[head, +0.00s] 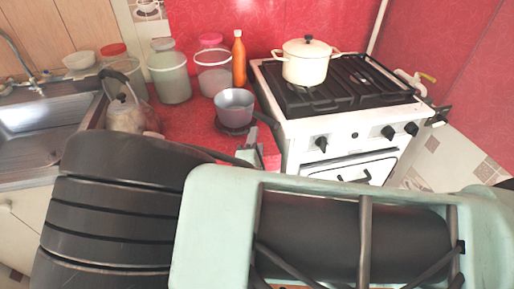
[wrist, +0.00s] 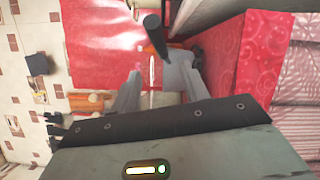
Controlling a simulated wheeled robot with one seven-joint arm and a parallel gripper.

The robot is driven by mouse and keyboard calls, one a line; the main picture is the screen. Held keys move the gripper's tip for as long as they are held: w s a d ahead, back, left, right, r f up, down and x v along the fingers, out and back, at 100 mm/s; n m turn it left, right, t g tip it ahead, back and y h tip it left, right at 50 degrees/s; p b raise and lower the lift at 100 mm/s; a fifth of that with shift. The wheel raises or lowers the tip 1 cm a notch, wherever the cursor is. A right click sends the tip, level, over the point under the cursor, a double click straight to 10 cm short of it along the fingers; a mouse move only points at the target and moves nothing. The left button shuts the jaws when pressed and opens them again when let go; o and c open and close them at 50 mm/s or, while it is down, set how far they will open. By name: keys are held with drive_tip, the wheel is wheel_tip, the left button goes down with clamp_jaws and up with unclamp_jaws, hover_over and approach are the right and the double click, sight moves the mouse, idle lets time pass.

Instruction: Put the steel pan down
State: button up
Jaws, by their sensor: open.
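The steel pan (head: 235,106) is grey and upright over the red counter, in the gap left of the stove. A dark round shape (head: 233,129) shows just under it; I cannot tell whether it is a mat or shadow. The pan's dark handle (head: 268,122) points right, toward the stove. My gripper (head: 252,148) is just in front of the pan and partly hidden by my arm. In the wrist view my gripper (wrist: 155,70) has its two fingers apart, with nothing clasped between them. A dark rod-like piece (wrist: 154,38), probably the handle, shows beyond the fingertips.
The white stove (head: 345,130) stands right of the pan, with a cream pot (head: 305,62) on its black grate. An orange bottle (head: 239,60), a lidded jar (head: 213,72) and another jar (head: 170,75) stand behind. A kettle-like vessel (head: 125,112) and the sink (head: 40,125) are left.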

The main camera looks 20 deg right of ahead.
drive_tip(key=s+a+f+m+g+y, duration=0.3)
drive_tip(key=f+m+g+y, duration=0.15)
drive_tip(key=g, duration=0.25)
drive_tip(key=s+a+r+m+g+y, duration=0.35)
drive_tip(key=s+a+g, duration=0.2)
drive_tip(key=s, duration=0.25)
drive_tip(key=s+r+g+y, duration=0.2)
drive_tip(key=s+r+g, duration=0.1)
drive_tip(key=s+r, duration=0.65)
drive_tip(key=s+d+r+g+h, duration=0.1)
drive_tip(key=s+d+r+h, duration=0.1)
drive_tip(key=s+d+r, duration=0.3)
drive_tip(key=s+d, duration=0.1)
drive_tip(key=d, duration=0.2)
drive_tip(key=shift+s+d+r+m, duration=0.2)
drive_tip(key=shift+s+d+m, duration=0.05)
drive_tip(key=shift+s+m, duration=0.05)
